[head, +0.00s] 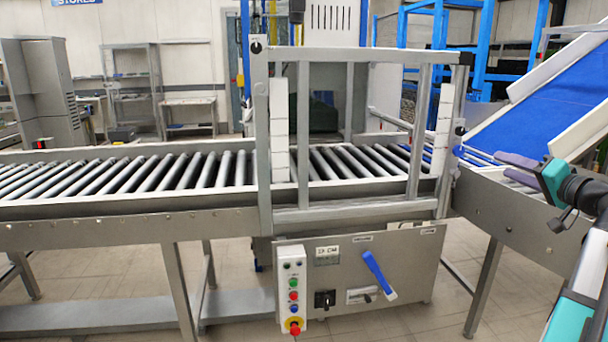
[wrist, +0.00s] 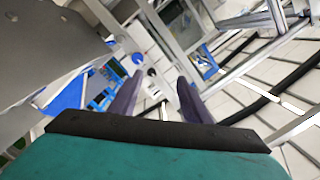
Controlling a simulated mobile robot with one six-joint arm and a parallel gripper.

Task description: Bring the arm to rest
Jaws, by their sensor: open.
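My gripper (head: 506,166) is at the right of the head view, raised in front of the right-hand conveyor section. Its dark fingers point left and its body is teal and black. In the wrist view my gripper (wrist: 160,82) shows two dark fingers standing apart with nothing between them. My arm comes up from the lower right corner of the head view. No crate is seen on the rollers.
A roller conveyor (head: 120,208) runs across, through a grey guard frame (head: 345,54). Below are a button box (head: 293,290) and a blue lever (head: 378,273). A blue belt incline (head: 550,105) rises at the right. Open floor shows in front.

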